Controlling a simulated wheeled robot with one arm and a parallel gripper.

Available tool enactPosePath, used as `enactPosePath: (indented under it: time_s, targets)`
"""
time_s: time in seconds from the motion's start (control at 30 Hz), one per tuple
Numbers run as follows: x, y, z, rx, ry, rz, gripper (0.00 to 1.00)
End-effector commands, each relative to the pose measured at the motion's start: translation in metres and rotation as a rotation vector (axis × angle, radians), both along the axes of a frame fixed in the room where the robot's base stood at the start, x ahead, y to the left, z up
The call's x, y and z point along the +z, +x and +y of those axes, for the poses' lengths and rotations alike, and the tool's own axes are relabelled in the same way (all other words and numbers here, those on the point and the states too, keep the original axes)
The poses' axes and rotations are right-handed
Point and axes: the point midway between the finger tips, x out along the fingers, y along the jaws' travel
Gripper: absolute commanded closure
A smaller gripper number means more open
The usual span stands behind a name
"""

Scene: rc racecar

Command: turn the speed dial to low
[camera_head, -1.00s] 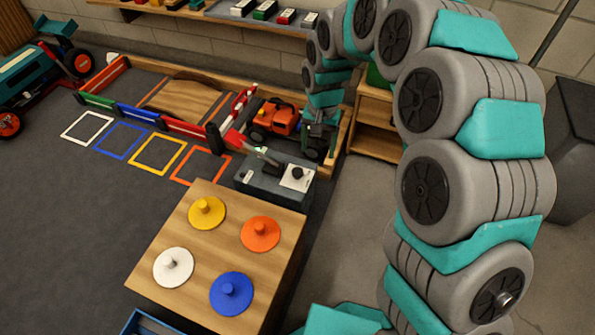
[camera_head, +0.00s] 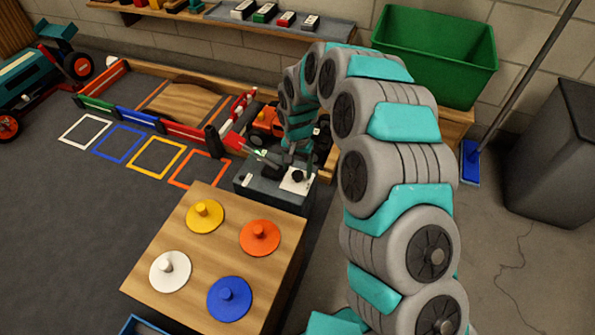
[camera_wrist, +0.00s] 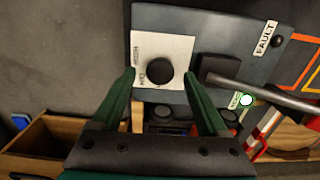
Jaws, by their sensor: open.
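The speed dial (camera_wrist: 160,72) is a round black knob on a white plate (camera_wrist: 179,46) with small lettering I cannot read reliably. It sits on a dark grey control box (camera_wrist: 220,25), which also shows in the head view (camera_head: 262,191). The dial shows there too (camera_head: 298,176). My gripper (camera_wrist: 159,77) is open, with its two green fingers on either side of the dial in the wrist view. I cannot tell whether they touch it. In the head view my gripper (camera_head: 296,152) is just above the box's back edge.
A wooden block (camera_head: 226,233) with coloured knobbed discs stands in front. An orange car (camera_head: 268,119) is behind.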

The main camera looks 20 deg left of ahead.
Motion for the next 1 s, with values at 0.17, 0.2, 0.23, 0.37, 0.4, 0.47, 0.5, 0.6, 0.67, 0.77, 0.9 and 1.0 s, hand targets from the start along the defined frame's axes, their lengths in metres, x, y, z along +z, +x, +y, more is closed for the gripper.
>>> enactPosePath:
  time_s: [0.17,0.2,0.23,0.37,0.4,0.47,0.5,0.6,0.67,0.77,0.9,1.0]
  targets:
    - [-0.0151,0.0004,0.0006,0.000,0.002,-0.002,0.23]
    - [-0.0157,0.0005,0.0006,0.000,0.002,-0.002,0.23]
    - [-0.0158,0.0006,0.0006,0.000,0.002,-0.003,0.23]
    - [-0.0155,0.0006,0.0006,0.000,0.002,-0.003,0.23]
    - [-0.0155,0.0006,0.0006,0.000,0.002,-0.003,0.24]
    - [-0.0154,0.0006,0.0005,0.000,0.002,-0.003,0.31]
    - [-0.0154,0.0006,0.0005,0.000,0.002,-0.003,0.36]
    - [-0.0154,0.0005,0.0005,0.000,0.002,-0.002,0.47]
    - [-0.0154,0.0005,0.0004,0.000,0.002,-0.002,0.54]
    - [-0.0154,0.0005,0.0004,0.000,0.002,-0.002,0.65]
    - [-0.0155,0.0004,0.0004,0.000,0.002,-0.002,0.81]
    - [-0.0155,0.0004,0.0004,0.000,0.002,-0.002,0.92]
